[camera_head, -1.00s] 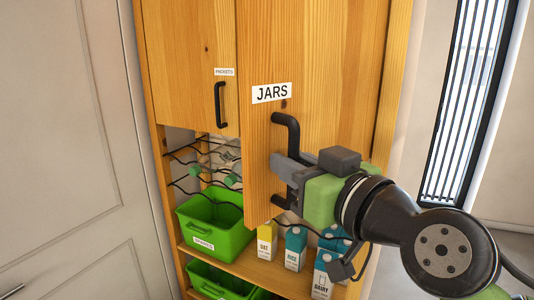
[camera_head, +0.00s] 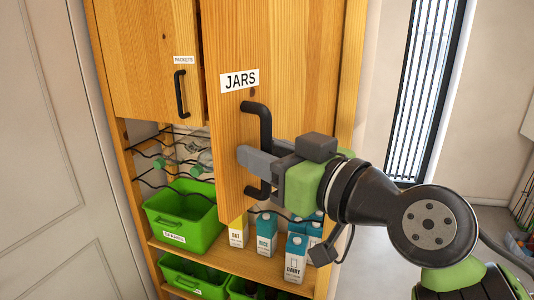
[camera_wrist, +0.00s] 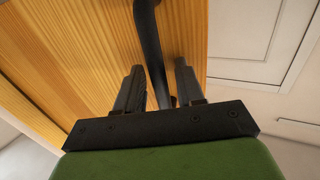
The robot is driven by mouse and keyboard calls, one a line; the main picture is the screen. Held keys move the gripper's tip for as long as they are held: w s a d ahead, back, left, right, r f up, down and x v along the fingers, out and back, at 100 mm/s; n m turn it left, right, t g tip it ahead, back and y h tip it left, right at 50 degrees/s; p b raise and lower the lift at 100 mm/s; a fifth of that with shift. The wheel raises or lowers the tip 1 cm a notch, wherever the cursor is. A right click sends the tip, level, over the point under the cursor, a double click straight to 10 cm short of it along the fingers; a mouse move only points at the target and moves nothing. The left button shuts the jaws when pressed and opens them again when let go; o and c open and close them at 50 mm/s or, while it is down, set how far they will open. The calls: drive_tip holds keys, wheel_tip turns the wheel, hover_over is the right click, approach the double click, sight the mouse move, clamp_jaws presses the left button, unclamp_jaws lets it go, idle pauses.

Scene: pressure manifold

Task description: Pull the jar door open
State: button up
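The wooden jar door (camera_head: 285,60) carries a JARS label (camera_head: 239,81) and stands ajar, its free left edge out in front of the cupboard. Its black upright handle (camera_head: 262,122) also shows in the wrist view (camera_wrist: 148,35). My gripper (camera_head: 252,160) reaches in from the right at the handle's lower half. In the wrist view my gripper's two fingers (camera_wrist: 158,82) stand on either side of the handle, with a gap visible on each side. The fingers look open around the bar rather than closed on it. The inside of the door is hidden.
The PACKETS door (camera_head: 145,55) with its own handle is shut at left. Below are wire racks, a green bin (camera_head: 183,218), and several cartons (camera_head: 266,234) on an open shelf under the jar door. A large pale door (camera_head: 50,150) stands at left; a barred window (camera_head: 425,90) is at right.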

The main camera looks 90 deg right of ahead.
drive_tip(key=v, duration=1.5)
drive_tip(key=shift+s+a, duration=0.15)
drive_tip(key=shift+a, duration=0.2)
